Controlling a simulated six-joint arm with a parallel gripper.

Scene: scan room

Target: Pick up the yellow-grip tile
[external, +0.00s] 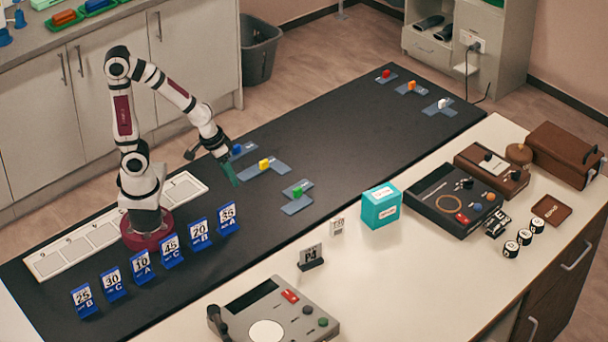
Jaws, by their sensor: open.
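The yellow-grip tile (268,170) lies on the black mat in the middle of the external view. It is a flat blue-grey piece with a yellow grip (264,164) standing on it. My gripper (233,178) is open and points down, just left of the yellow-grip tile and apart from its grip. It is close to the blue-grip tile (243,150), which lies just behind. The fingertips are small and dark here, and I cannot tell their exact height above the mat.
A green-grip tile (298,198) lies just in front. Red-grip (386,76), orange-grip (411,88) and white-grip (442,105) tiles lie at the far end. Several blue number stands (170,248) line the near left. A teal box (381,208) stands on the white table. The mat's middle right is clear.

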